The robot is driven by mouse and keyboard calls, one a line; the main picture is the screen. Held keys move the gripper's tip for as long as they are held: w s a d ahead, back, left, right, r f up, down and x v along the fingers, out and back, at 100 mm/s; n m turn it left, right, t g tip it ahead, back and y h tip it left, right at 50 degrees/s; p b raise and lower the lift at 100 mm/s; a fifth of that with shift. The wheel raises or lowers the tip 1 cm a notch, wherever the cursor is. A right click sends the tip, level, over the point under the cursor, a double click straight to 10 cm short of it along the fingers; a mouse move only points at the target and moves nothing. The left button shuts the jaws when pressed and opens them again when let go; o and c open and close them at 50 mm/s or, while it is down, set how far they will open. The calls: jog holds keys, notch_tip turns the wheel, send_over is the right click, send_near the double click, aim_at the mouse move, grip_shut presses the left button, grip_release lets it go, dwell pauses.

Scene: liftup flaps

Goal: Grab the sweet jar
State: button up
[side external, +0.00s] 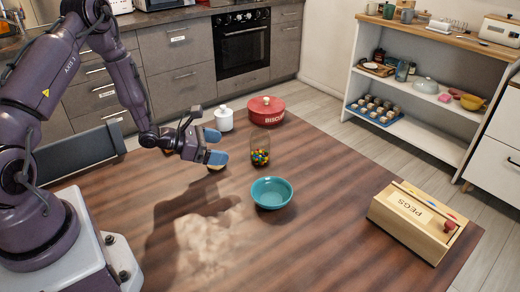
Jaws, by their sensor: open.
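The sweet jar (260,152) is a clear glass jar with multicoloured sweets in its lower part. It stands upright on the brown wooden table (340,185), right of the picture's middle-left area. My gripper (215,147) is open, with its blue fingertips pointing right towards the jar. It is left of the jar with a visible gap between them, and nothing shows between its fingers. From this one view I cannot tell its exact height above the table.
A teal bowl (272,194) sits just in front of the jar. A red biscuit tin (266,111) and a white lidded pot (224,119) stand behind it. Table between bowl and box is clear.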

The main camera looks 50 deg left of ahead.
aim_at(259, 149)
jog(key=shift+w+a+n, duration=0.3)
jog(key=shift+y, duration=0.3)
jog(key=x, duration=1.2)
jog(key=shift+w, duration=0.45)
jog(key=shift+c, duration=0.4)
jog(key=shift+r, duration=0.1)
jog(key=c, duration=1)
